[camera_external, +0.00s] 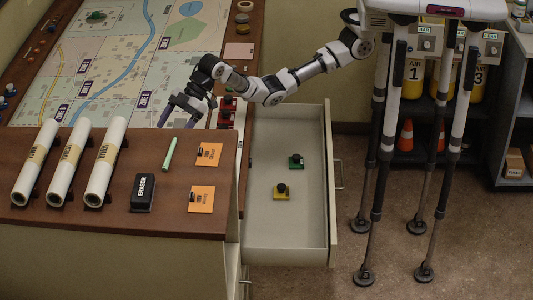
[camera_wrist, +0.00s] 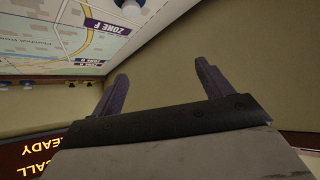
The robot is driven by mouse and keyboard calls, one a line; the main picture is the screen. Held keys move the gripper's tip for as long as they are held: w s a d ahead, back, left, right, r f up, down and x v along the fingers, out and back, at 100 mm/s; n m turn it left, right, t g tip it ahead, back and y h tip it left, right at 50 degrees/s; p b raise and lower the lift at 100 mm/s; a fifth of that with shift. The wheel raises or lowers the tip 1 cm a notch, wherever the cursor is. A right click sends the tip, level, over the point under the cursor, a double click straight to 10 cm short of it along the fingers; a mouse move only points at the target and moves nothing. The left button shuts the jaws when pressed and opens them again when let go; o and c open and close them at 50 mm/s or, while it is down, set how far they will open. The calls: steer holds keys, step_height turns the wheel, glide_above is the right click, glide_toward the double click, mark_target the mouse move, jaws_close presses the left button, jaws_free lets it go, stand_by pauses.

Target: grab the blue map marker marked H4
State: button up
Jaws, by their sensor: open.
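No H4 label is readable in either view. A small blue marker (camera_external: 10,90) sits at the far left edge of the map board in the external view. In the wrist view, a blue and white piece (camera_wrist: 130,6) shows at the top edge, partly cut off, and small blue pieces (camera_wrist: 30,84) line the left side. I cannot tell which of these is H4. My gripper (camera_external: 178,116) is open and empty, over the right part of the map near the console edge. Its two purple fingers (camera_wrist: 162,75) are spread in the wrist view with nothing between them.
An open drawer (camera_external: 262,222) holds a green marker (camera_external: 296,163) and a yellow marker (camera_external: 283,194). Red pieces (camera_external: 226,115) stand beside my gripper. Rolled maps (camera_external: 72,160), an eraser (camera_external: 143,193) and orange cards (camera_external: 201,199) lie on the front counter.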

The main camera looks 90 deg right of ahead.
steer(key=w+f, duration=0.1)
steer(key=f, duration=0.2)
steer(key=w+f+g+h+p, duration=0.1)
steer(key=w+f, duration=0.1)
steer(key=f, duration=0.1)
steer(key=w+d+f+m+g+h, duration=0.1)
steer(key=f, duration=0.3)
steer(key=shift+w+p, duration=0.25)
steer(key=shift+p, duration=0.15)
steer(key=shift+p+x, duration=1.1)
steer(key=shift+x, duration=1.75)
steer(key=c, duration=1.1)
